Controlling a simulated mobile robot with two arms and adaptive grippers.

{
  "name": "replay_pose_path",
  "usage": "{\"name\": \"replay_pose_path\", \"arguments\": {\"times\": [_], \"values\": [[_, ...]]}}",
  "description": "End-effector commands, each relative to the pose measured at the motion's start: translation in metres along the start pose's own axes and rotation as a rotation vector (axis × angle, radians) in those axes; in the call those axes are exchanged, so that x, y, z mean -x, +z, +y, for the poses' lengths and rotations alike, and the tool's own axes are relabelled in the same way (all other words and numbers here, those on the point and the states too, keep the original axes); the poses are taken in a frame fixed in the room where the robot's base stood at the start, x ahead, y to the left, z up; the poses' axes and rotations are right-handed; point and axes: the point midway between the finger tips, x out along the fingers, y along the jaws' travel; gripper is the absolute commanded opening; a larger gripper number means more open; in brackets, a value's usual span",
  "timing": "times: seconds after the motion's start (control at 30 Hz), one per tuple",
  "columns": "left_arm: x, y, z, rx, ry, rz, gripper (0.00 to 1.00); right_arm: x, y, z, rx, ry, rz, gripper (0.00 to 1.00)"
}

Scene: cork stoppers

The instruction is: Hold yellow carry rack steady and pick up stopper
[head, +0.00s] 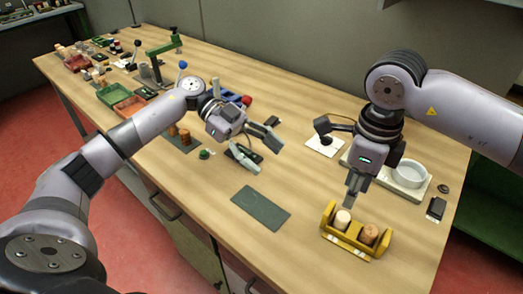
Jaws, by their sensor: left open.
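The yellow carry rack (349,247) stands near the front right of the wooden bench. It holds two round stoppers side by side: a pale one (342,220) on the left and a browner cork one (368,235) on the right. My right gripper (350,200) points down just above the rack, over the pale stopper. Its fingers overlap in this view, so its opening cannot be told, nor whether it touches the stopper. My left gripper (263,147) is open and empty, its fingers spread above the bench, left of and behind the rack.
A dark green mat (261,208) lies left of the rack, with bare bench around it. A white dish (408,174) on a tray and a small black item (436,208) are to the right. Red (131,107) and green (112,94) trays and a green-armed stand (161,48) are further left.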

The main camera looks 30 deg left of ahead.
Motion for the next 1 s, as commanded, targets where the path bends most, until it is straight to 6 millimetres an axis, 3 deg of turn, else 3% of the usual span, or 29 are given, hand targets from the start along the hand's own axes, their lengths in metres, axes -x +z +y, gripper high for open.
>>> {"name": "replay_pose_path", "arguments": {"times": [0.17,0.7,1.0], "values": [[-0.022,0.000,0.002,-0.001,0.009,0.002,0.63,0.000,0.000,0.000,0.000,0.000,0.000,0.33],[-0.129,-0.001,0.001,-0.001,0.005,0.004,0.63,0.000,0.000,0.000,0.000,0.000,0.000,0.33],[-0.166,-0.001,0.001,-0.001,0.002,0.001,0.63,0.000,0.000,0.000,0.000,0.000,0.000,0.33]]}}
